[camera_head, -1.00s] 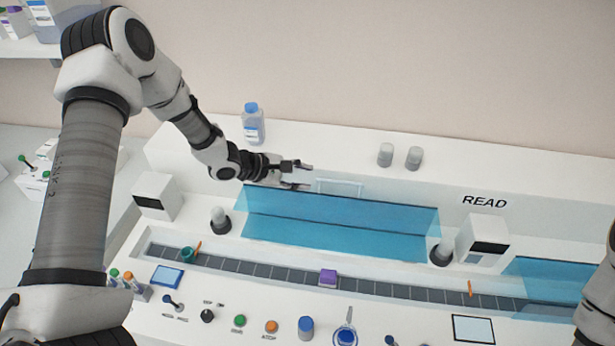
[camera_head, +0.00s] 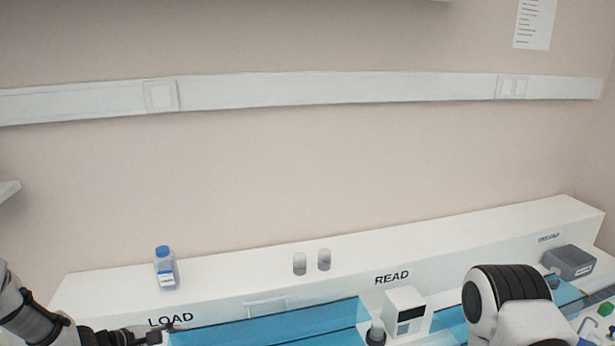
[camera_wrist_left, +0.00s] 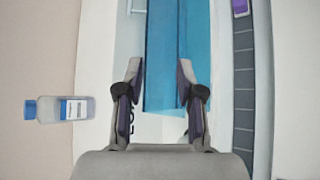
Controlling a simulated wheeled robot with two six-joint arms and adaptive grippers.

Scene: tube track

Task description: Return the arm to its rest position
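My left gripper (camera_head: 152,336) is low at the left in the head view, beside the LOAD label (camera_head: 170,319) and close to the left end of the blue transparent cover (camera_head: 270,329). In the left wrist view its two fingers (camera_wrist_left: 158,80) are spread apart with nothing between them. The blue cover (camera_wrist_left: 164,45) shows beyond and between the fingers there. Part of my right arm (camera_head: 515,305) shows at the lower right of the head view; its gripper is out of view.
A blue-capped bottle (camera_head: 166,270) stands on the machine's top ledge, left in the wrist view (camera_wrist_left: 62,109). Two grey cylinders (camera_head: 311,262) stand farther right. A segmented track (camera_wrist_left: 243,80) with a purple block (camera_wrist_left: 240,8) runs along the wrist view's right.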

